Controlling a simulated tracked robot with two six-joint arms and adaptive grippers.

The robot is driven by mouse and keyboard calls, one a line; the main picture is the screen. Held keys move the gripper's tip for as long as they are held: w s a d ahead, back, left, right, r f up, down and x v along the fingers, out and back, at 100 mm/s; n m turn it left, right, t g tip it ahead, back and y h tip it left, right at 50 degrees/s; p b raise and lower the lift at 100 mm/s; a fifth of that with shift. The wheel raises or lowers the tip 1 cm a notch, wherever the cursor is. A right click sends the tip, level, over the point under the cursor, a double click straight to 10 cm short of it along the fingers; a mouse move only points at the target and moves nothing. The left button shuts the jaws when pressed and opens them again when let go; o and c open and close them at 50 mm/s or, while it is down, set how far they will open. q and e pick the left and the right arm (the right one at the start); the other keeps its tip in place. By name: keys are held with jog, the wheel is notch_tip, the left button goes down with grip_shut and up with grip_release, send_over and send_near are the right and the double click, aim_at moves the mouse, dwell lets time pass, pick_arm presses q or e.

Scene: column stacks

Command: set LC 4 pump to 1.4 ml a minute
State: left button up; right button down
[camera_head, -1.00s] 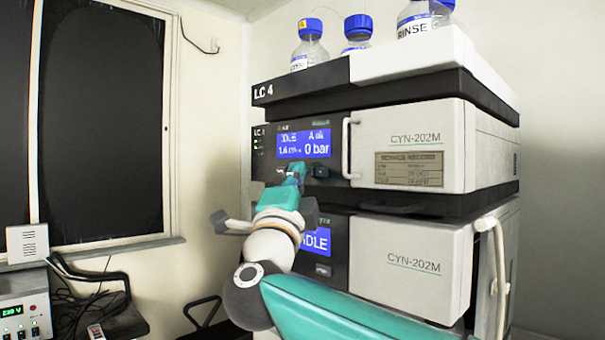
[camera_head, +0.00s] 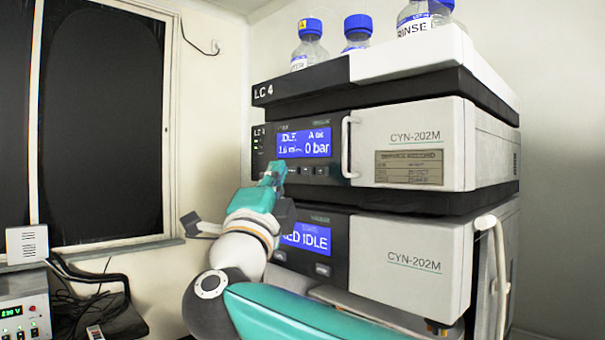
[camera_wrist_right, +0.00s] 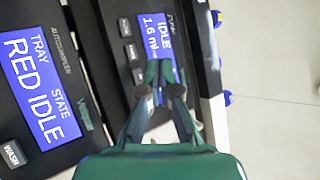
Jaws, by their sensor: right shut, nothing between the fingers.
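The LC 4 pump (camera_head: 420,142) is the upper CYN-202M unit of the stack. Its blue display (camera_head: 304,143) reads IDLE, about 1.6 ml and 0 bar. In the right wrist view the same display (camera_wrist_right: 158,35) shows IDLE and 1.6 ml. A row of small buttons (camera_head: 306,170) sits under the display. My right gripper (camera_head: 275,168) is shut and empty, with its tips at the left end of that row. In the right wrist view its closed fingers (camera_wrist_right: 160,68) hide some of the buttons; I cannot tell whether they touch one. My left gripper is not in view.
Below the pump is an autosampler (camera_head: 405,262), its display (camera_head: 306,238) reading RED IDLE. A white handle (camera_head: 347,147) stands out right of the pump display. Blue-capped bottles (camera_head: 309,45) stand on top. A powered instrument (camera_head: 22,312) is at lower left.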

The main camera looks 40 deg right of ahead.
jog(key=shift+s+a, duration=0.1)
jog(key=shift+a, duration=1)
dwell(1.1)
